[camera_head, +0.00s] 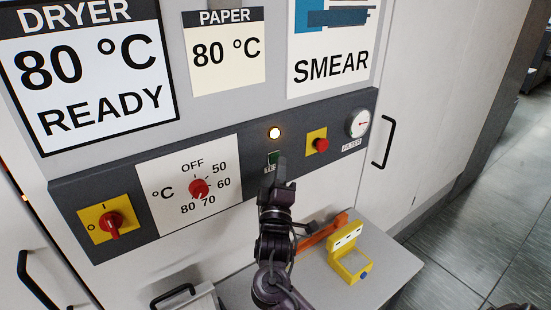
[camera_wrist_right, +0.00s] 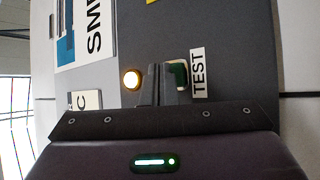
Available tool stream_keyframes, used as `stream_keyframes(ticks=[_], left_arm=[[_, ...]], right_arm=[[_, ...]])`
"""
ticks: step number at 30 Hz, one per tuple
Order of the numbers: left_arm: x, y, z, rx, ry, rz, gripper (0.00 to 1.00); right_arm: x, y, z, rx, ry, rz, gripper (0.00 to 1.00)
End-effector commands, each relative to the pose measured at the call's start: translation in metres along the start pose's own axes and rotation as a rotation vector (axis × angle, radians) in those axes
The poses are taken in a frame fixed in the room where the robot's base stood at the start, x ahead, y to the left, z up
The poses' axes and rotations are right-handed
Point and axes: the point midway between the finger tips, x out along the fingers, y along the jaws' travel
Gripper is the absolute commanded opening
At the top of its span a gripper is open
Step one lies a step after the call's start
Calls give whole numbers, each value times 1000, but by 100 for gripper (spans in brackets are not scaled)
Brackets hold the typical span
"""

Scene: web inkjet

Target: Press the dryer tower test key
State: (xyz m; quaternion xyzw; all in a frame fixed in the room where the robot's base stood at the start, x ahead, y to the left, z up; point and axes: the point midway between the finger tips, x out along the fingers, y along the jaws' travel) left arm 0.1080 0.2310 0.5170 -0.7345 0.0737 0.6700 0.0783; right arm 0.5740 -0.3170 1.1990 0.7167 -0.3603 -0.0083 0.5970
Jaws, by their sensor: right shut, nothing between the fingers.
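The dryer tower panel (camera_head: 235,150) is a dark strip across the machine front. The green test key (camera_head: 273,156) sits below a lit lamp (camera_head: 274,133), and my right gripper partly covers its label. In the right wrist view the green key (camera_wrist_right: 180,75) shows beside a white label (camera_wrist_right: 197,73) reading TEST. My right gripper (camera_head: 280,168) is shut and empty, with its fingertips at the key. In the right wrist view the fingertips (camera_wrist_right: 161,75) overlap the key's edge; I cannot tell whether they touch it. My left gripper is not in view.
The panel also holds a red rotary switch (camera_head: 112,224), a temperature dial (camera_head: 199,188) near 80 to 70, a red button on yellow (camera_head: 321,144) and a filter gauge (camera_head: 358,123). Displays above read DRYER 80 °C READY (camera_head: 90,75). A yellow tool (camera_head: 348,258) stands on the ledge below.

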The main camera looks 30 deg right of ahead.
Motion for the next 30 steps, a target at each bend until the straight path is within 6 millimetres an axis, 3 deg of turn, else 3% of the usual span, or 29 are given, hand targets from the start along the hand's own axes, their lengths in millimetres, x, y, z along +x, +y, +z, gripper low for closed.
stream_keyframes(ticks=[30], left_arm=[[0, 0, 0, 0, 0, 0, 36]], right_arm=[[6, -4, -4, 1, 0, 1, 0]])
